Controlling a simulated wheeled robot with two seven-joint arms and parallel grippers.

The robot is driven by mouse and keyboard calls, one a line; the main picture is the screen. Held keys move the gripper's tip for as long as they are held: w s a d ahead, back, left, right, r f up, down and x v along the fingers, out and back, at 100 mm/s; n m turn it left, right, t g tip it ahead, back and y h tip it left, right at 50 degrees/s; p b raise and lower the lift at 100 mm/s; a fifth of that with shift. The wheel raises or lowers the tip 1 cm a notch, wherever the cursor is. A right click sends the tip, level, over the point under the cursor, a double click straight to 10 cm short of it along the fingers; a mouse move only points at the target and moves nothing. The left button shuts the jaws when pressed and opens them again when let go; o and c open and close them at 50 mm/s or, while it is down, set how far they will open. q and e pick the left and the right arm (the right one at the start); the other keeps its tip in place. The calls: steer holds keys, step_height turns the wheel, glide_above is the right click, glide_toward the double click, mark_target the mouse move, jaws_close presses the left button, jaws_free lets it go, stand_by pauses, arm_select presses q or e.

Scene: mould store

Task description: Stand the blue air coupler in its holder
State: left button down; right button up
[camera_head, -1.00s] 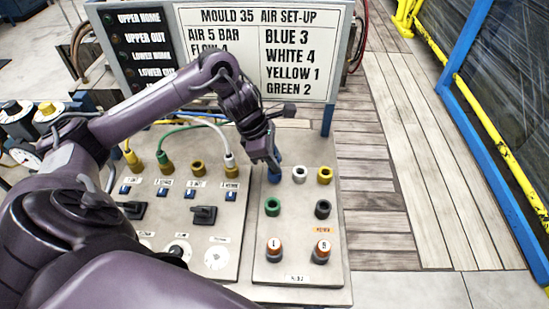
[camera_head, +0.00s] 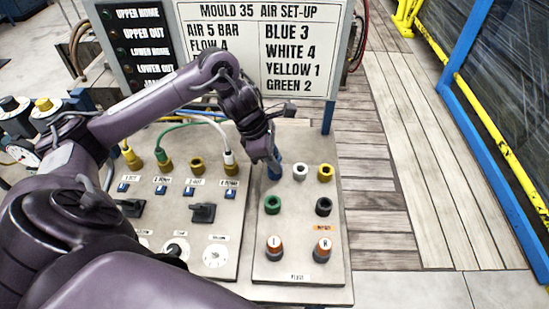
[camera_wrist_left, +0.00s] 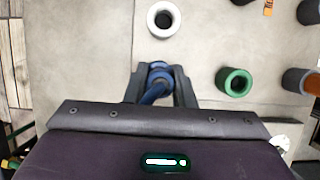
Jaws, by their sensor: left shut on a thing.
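My left gripper (camera_head: 266,160) reaches over the back left corner of the holder plate in the head view. It is shut on the blue air coupler (camera_wrist_left: 155,92), which sits between its fingertips in the wrist view with a blue ring at its end. A blue piece (camera_head: 274,172) shows just under the fingertips in the head view, at the blue place beside the white holder (camera_head: 297,173). I cannot tell whether the coupler is seated in a holder or just above it; the fingers hide this. My right gripper is not in view.
A yellow holder (camera_head: 325,173), a green holder (camera_head: 272,204) and a black holder (camera_head: 323,206) stand close by on the plate. Two orange-topped pieces are at its front. A valve panel with yellow sockets (camera_head: 197,165) and hoses lies left. A sign board (camera_head: 262,45) stands behind.

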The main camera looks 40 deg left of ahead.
arm_select(q)
steer(key=c, duration=1.1)
jaws_free()
steer(key=shift+c, duration=0.2)
steer(key=shift+o, duration=0.4)
steer(key=o, duration=0.3)
steer(key=shift+r+p, duration=3.1)
steer(key=shift+r, duration=0.7)
steer(key=shift+f, duration=0.1)
